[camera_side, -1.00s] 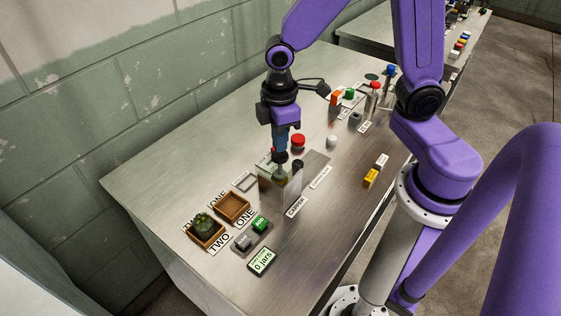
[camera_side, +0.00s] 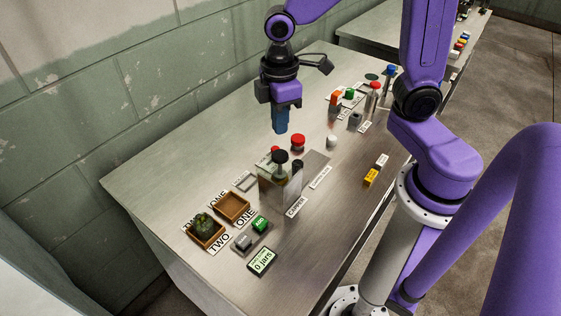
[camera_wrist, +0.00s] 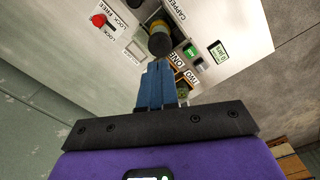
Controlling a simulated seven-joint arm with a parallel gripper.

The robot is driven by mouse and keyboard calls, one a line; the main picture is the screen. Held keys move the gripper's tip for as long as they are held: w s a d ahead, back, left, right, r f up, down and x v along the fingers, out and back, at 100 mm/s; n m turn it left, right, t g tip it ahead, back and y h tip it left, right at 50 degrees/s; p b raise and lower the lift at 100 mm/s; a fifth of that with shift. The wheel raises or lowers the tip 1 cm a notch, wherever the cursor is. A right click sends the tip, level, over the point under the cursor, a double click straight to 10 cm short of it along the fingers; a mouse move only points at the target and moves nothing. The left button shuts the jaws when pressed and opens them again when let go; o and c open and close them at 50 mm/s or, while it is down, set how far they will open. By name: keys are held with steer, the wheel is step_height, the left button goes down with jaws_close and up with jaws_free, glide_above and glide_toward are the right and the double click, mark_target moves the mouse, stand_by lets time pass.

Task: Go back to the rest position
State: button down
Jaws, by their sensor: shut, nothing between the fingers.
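My gripper (camera_side: 280,128) is shut and empty, held above the metal table (camera_side: 150,190). Its blue fingers also show pressed together in the wrist view (camera_wrist: 155,90). Below and clear of the fingertips, a dark-capped jar (camera_side: 281,165) stands at the clear-walled capper (camera_side: 292,190). The jar's dark top also shows just beyond the fingers in the wrist view (camera_wrist: 158,42).
Two wooden trays stand at the table's front left: an empty one (camera_side: 233,207) and one holding a dark green thing (camera_side: 204,224). A red knob (camera_side: 298,141), a green button (camera_side: 260,223) and a "0 jars" display (camera_side: 262,261) are nearby. The back left tabletop is clear.

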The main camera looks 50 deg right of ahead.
steer(key=s+d+r, duration=0.1)
steer(key=s+d, duration=0.1)
steer(key=s, duration=0.6)
steer(key=s+d+r, duration=0.1)
steer(key=s, duration=0.7)
steer(key=shift+d+n, duration=0.3)
steer(key=shift+d, duration=0.05)
